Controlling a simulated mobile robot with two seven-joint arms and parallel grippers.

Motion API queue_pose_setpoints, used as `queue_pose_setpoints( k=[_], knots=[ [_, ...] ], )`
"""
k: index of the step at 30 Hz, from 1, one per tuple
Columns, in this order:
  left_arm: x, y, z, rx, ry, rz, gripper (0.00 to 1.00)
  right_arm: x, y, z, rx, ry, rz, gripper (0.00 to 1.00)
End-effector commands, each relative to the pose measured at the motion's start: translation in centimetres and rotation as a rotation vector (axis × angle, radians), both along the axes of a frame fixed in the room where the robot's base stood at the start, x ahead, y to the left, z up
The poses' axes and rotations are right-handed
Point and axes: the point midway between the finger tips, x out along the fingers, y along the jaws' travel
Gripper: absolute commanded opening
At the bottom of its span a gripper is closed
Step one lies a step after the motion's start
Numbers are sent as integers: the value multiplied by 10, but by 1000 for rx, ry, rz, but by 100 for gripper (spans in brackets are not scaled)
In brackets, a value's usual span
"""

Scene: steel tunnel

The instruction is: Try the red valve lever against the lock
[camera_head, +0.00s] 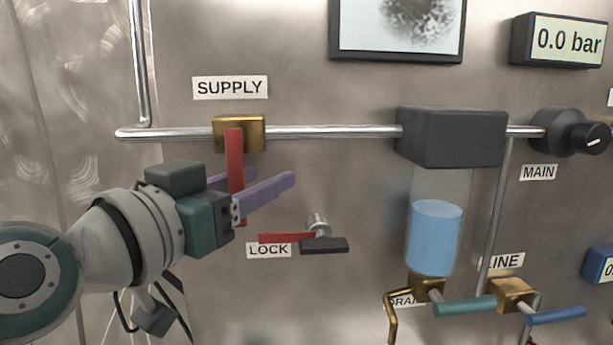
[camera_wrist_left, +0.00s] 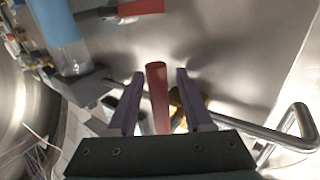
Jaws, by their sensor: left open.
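The red valve lever (camera_head: 235,160) hangs straight down from the brass supply valve (camera_head: 252,133) on the steel pipe. My left gripper (camera_head: 262,179) is at the lever with its purple fingers open, one on each side. In the left wrist view the lever (camera_wrist_left: 157,95) stands between the two fingers, with a visible gap on both sides. The lock (camera_head: 318,225) is a small metal cylinder to the lower right, with a red bar (camera_head: 284,238) pointing left and a dark block below. The lever's lower part is partly hidden by the gripper. My right gripper is not in view.
A dark box (camera_head: 450,138) with a blue-filled cylinder (camera_head: 435,238) is on the right. Brass drain and line valves with teal and blue handles sit below. A gauge (camera_head: 558,40) reads 0.0 bar. The wall between lever and cylinder is mostly clear above the lock.

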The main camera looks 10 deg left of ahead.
Motion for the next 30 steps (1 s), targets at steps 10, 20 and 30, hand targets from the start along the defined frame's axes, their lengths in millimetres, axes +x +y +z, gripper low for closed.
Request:
queue_pose_setpoints(
  k=[10, 20, 30],
  knots=[
    [0, 0, 0, 0, 0, 0, 30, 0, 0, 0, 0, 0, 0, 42],
    [0, 0, 0, 0, 0, 0, 0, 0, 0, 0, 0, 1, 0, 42],
    [1, -4, -3, -69, -23, -2, 0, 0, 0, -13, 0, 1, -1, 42]
  ],
)
